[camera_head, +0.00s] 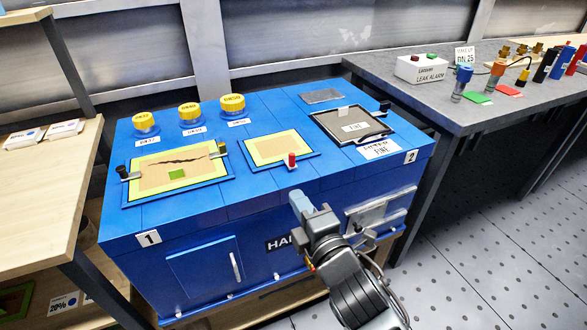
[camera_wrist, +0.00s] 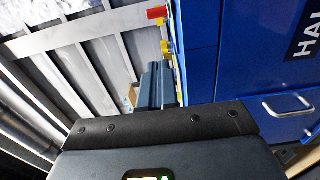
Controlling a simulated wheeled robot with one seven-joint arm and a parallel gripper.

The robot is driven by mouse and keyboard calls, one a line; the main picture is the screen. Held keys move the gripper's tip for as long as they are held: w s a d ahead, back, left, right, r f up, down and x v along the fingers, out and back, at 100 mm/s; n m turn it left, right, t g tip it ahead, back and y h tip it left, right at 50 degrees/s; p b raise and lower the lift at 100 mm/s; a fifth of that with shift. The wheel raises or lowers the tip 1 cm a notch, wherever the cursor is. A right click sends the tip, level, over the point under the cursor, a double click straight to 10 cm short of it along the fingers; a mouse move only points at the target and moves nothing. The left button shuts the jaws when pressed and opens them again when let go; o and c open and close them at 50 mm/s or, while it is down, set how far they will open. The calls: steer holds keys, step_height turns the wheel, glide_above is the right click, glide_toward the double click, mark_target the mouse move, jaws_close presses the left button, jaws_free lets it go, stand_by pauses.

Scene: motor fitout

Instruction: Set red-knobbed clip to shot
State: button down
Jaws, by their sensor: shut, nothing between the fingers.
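The red-knobbed clip (camera_head: 291,160) stands at the front edge of the middle yellow-bordered panel (camera_head: 270,148) on the blue cabinet's top. Its red knob also shows at the top of the wrist view (camera_wrist: 157,13), above a yellow part. My gripper (camera_head: 305,202) is shut and empty, in front of the cabinet's front edge. It is apart from the clip, nearer the camera and slightly to the right. In the wrist view the closed fingers (camera_wrist: 155,82) point towards the cabinet side, below the knob. I cannot read any "shot" marking near the clip.
The left panel (camera_head: 150,190) has black-knobbed and dark yellow clips. Yellow-capped canisters (camera_head: 190,112) stand behind. The cabinet's handle (camera_head: 236,266) sticks out in front. A grey bench (camera_head: 430,95) stands right.

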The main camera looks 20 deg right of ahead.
glide_toward(288, 173)
steer(key=w+a+r, duration=0.1)
steer(key=w+r, duration=0.1)
steer(key=w+a+r, duration=0.1)
steer(key=shift+w+a+r, duration=0.35)
steer(key=shift+w+a, duration=0.05)
steer(key=w+d+p, duration=0.2)
steer(key=p, duration=0.3)
steer(key=shift+w+d+r+p, duration=0.1)
steer(key=shift+r+p, duration=0.1)
steer(key=shift+p, duration=0.15)
steer(key=shift+w+d+f+p, duration=0.15)
steer(key=shift+w+d+p, duration=0.1)
steer(key=shift+p, duration=0.6)
steer(key=shift+d+f, duration=0.1)
steer(key=shift+f, duration=0.05)
steer(key=shift+w, duration=0.15)
steer(key=w, duration=0.2)
steer(key=shift+w, duration=0.55)
